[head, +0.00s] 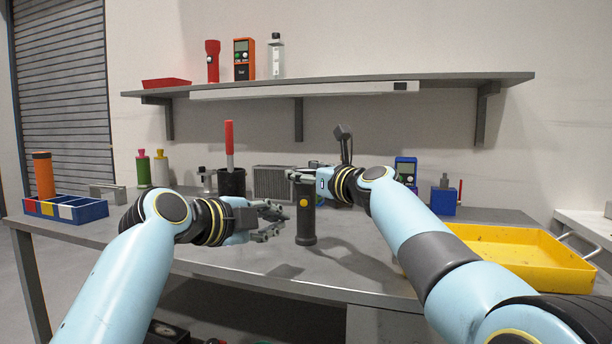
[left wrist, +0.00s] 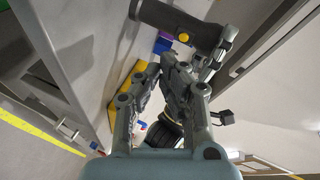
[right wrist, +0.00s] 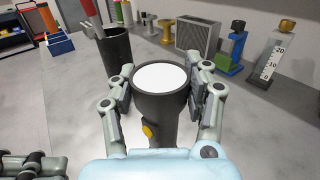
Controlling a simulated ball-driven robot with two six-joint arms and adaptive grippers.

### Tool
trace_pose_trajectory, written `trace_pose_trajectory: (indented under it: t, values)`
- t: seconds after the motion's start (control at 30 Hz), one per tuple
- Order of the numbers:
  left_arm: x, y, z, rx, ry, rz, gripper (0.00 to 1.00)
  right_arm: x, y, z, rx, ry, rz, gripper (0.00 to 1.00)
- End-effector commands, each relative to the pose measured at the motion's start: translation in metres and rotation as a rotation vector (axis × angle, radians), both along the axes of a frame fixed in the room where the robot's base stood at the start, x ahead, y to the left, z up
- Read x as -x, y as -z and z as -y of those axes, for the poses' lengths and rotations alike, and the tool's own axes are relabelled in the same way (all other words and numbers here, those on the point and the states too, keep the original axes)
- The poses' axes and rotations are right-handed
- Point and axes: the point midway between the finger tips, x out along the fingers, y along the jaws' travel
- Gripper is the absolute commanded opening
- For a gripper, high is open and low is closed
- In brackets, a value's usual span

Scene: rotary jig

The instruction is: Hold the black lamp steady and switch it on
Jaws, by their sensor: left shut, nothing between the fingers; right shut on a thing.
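The black lamp (head: 306,228) stands upright on the grey bench, with a yellow button (head: 304,203) on its side. My right gripper (head: 297,175) is shut around the lamp's head at the top. In the right wrist view its fingers lie on both sides of the head, and the white lens (right wrist: 161,77) faces up; I cannot tell whether it is lit. My left gripper (head: 276,222) is shut and empty, just left of the lamp and a little below button height. In the left wrist view its closed fingers (left wrist: 172,72) are apart from the lamp and button (left wrist: 184,37).
A black cup (head: 232,183) with a red-handled tool and a grey finned box (head: 273,181) stand behind. A blue bin (head: 66,213) is at the left, a yellow tray (head: 520,252) at the right. A shelf (head: 330,85) hangs above. The bench front is clear.

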Motion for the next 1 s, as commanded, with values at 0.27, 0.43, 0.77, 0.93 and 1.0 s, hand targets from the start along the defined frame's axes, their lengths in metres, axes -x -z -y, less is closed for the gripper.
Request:
trace_pose_trajectory:
  t: [0.27, 0.43, 0.77, 0.93, 1.0]
  values:
    - [0.023, -0.012, 0.033, 0.167, 0.16, -0.088, 0.0, 0.0, 0.0, 0.0, 0.0, 0.0, 0.0, 0.14]
    - [0.007, -0.012, 0.037, 0.17, 0.164, -0.088, 0.0, 0.0, 0.0, 0.0, 0.0, 0.0, 0.0, 0.14]
    - [-0.04, -0.012, 0.046, 0.169, 0.163, -0.089, 0.0, 0.0, 0.0, 0.0, 0.0, 0.0, 0.0, 0.14]
    - [-0.055, -0.012, 0.049, 0.168, 0.163, -0.089, 0.0, 0.0, 0.0, 0.0, 0.0, 0.0, 0.0, 0.14]
    - [-0.058, -0.012, 0.05, 0.168, 0.162, -0.088, 0.0, 0.0, 0.0, 0.0, 0.0, 0.0, 0.0, 0.14]
